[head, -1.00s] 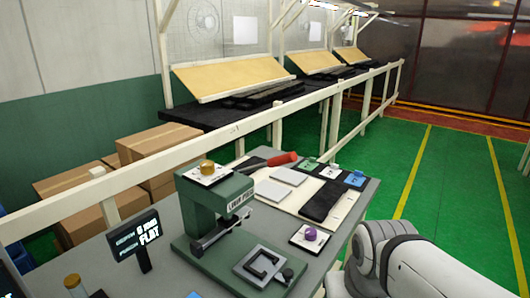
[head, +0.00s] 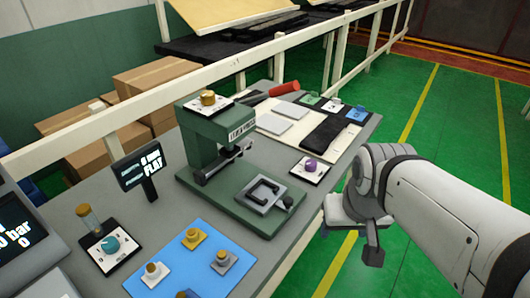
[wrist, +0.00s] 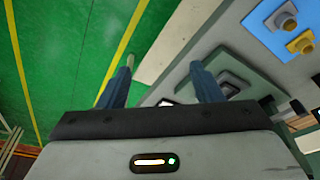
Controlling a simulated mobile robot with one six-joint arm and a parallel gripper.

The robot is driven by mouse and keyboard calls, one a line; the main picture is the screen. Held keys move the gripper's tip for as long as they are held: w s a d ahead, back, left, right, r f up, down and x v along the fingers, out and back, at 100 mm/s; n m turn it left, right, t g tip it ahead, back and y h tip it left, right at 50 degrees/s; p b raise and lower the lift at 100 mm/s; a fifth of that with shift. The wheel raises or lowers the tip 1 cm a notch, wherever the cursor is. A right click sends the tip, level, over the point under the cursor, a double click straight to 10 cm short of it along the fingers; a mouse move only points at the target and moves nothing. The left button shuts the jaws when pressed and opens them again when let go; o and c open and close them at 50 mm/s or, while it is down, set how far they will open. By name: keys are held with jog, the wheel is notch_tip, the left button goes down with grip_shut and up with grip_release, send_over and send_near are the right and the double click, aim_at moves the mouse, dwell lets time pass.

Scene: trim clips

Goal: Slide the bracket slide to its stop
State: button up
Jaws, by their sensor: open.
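The bracket slide (head: 254,203) is a grey square plate with a dark U-shaped bracket on top and a dark knob (head: 286,202) at its right side. It sits on the base of the green press (head: 206,140), in front of the press column. My gripper (wrist: 162,85) is open and empty, its two blue fingers apart in the wrist view. In the head view my arm reaches in from the right, and my gripper (head: 372,248) hangs beyond the bench's right edge, apart from the slide. In the wrist view the press base is partly behind the right finger.
A blue mat (head: 182,258) with several yellow and grey clips lies at the front. A small display (head: 143,170) stands left of the press. A purple knob (head: 311,165) and pale trays lie behind right. The green floor right of the bench is open.

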aim_at(284, 195)
dwell(0.4)
